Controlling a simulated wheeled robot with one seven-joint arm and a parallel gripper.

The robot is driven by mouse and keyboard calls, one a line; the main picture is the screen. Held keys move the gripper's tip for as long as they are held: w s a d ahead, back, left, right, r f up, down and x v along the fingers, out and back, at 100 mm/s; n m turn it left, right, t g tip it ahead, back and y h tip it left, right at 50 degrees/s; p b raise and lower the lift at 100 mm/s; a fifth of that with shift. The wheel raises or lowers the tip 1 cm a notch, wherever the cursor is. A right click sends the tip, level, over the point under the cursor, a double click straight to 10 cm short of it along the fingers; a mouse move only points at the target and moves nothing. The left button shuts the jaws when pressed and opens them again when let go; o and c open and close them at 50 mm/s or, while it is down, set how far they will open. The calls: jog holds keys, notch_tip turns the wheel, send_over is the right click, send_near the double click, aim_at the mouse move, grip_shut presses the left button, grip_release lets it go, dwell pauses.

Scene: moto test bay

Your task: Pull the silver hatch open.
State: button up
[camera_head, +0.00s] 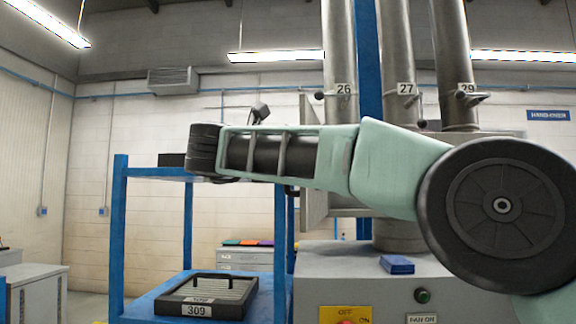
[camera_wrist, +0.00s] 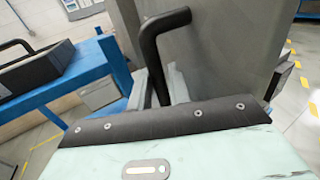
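The silver hatch (camera_wrist: 220,55) is a plain grey panel filling the upper middle of the wrist view. Its bent black handle (camera_wrist: 150,45) stands out from the panel and runs down between my fingers. My gripper (camera_wrist: 158,88) has one silver finger on each side of the handle's lower part, and both look close against it. The actual contact is partly hidden by the gripper's black front edge. In the head view a grey panel (camera_head: 313,205), likely the hatch, shows edge-on behind my arm, standing out from the grey cabinet. My gripper is hidden there.
A blue rack (camera_head: 118,235) stands left of the hatch, with a black tray labelled 309 (camera_head: 205,298) on its lower shelf. A grey console (camera_head: 345,265) with a blue item (camera_head: 397,264) is at right. Vertical pipes (camera_head: 400,80) rise behind my arm.

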jog(key=b+v, duration=0.4)
jog(key=v, duration=1.2)
jog(key=shift+s, duration=0.3)
jog(key=shift+a, duration=0.15)
